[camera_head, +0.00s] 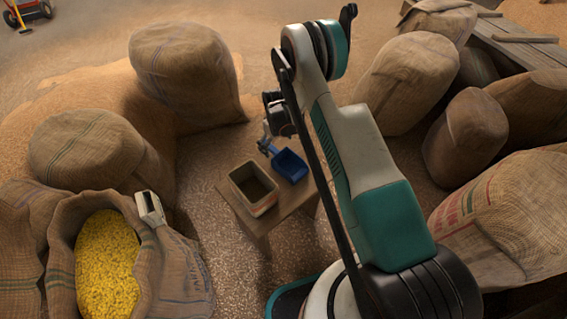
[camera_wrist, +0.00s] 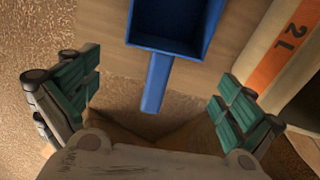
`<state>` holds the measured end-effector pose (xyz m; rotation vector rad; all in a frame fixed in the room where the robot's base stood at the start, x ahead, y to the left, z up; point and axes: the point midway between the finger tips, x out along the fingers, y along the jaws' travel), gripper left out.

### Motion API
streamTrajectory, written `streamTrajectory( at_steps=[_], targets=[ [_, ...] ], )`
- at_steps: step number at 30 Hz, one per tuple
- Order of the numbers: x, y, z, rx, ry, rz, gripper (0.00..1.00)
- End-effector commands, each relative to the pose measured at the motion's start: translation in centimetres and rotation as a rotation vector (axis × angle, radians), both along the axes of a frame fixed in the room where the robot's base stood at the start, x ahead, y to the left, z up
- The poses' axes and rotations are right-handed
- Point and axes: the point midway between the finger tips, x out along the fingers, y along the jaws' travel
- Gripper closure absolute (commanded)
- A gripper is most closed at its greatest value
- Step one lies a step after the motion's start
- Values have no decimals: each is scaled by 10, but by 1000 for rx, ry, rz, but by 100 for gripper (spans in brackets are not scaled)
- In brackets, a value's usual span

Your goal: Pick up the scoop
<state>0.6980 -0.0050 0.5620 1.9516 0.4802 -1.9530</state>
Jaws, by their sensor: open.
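The blue scoop (camera_head: 290,166) lies on a small wooden stand (camera_head: 270,218) in the head view. In the wrist view, the scoop (camera_wrist: 168,28) is at the top centre, and its handle points down toward my gripper (camera_wrist: 158,85). My gripper is open, with one green-padded finger on each side of the handle's line and a wide gap to both. Nothing is held between the fingers. In the head view my gripper (camera_head: 266,143) is small, close to the scoop's handle end. Contact with the handle is not visible.
An open-topped box (camera_head: 254,187) stands beside the scoop; its orange-striped "2L" side (camera_wrist: 290,48) is close to my right finger in the wrist view. A sack of yellow grain (camera_head: 64,262) is at lower left. Several closed sacks (camera_head: 185,75) stand around on the grain-covered floor.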

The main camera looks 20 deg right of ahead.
Motion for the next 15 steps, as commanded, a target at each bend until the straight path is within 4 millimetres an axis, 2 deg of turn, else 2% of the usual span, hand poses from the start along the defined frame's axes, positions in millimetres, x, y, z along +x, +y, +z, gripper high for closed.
streamTrajectory(
  at_steps=[8, 15],
  targets=[
    [0, 1, -17, 0, 0, 0, 0],
    [1, 3, -51, 0, 0, 0, 0]
  ],
)
